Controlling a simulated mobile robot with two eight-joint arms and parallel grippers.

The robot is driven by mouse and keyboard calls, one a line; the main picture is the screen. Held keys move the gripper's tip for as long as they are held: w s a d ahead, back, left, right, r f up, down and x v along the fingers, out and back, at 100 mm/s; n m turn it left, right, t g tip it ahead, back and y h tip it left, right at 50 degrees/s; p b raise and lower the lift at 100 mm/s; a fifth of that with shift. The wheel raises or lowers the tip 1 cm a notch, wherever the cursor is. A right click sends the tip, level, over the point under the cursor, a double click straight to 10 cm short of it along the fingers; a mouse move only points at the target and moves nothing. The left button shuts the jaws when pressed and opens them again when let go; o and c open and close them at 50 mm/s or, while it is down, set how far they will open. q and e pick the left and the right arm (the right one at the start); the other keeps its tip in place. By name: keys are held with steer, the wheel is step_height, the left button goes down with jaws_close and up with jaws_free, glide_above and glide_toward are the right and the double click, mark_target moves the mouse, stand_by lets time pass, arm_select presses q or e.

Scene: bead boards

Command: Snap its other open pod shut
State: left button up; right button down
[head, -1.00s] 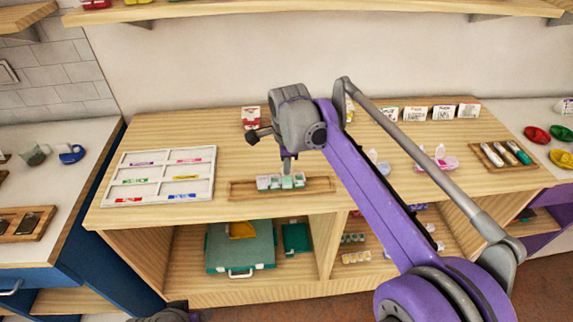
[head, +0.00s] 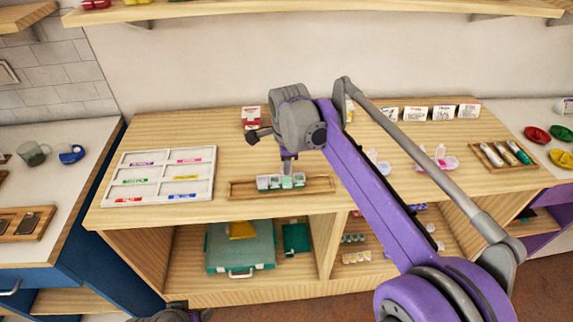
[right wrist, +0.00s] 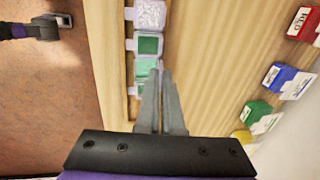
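A row of small pods (head: 281,182) in green and whitish shades stands in a shallow wooden tray (head: 322,185) near the front of the table. In the right wrist view a whitish, grainy pod (right wrist: 149,14), a dark green pod (right wrist: 149,44) and a pale green pod (right wrist: 144,67) show. Another green one is partly hidden by the fingers. I cannot tell which lids are open. My right gripper (head: 289,167) points down just above the row; its fingers (right wrist: 161,75) are together, with nothing visible between them. My left gripper (right wrist: 50,27) is far off, low beside the table.
A white sectioned tray (head: 157,174) with coloured labels lies left of the pods. A red and white box (head: 251,117) stands behind. Pink and clear items (head: 440,158) and a tray of tubes (head: 501,155) are to the right. A teal case (head: 241,248) is on the shelf below.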

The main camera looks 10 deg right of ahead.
steer(key=shift+s+t, duration=0.15)
steer(key=shift+t, duration=0.15)
stand_by(0.4)
steer(key=shift+s+f+t, duration=0.15)
steer(key=shift+s+t, duration=0.35)
steer(key=shift+t, duration=0.7)
steer(key=shift+s+f+t+p, duration=0.2)
steer(key=shift+s+t, duration=0.05)
steer(key=shift+t, duration=0.75)
steer(key=shift+s+f+t+p, duration=0.15)
steer(key=shift+s+f+t, duration=0.1)
steer(key=shift+t, duration=0.75)
steer(key=c, duration=1)
jaws_free()
steer(key=shift+c, duration=0.2)
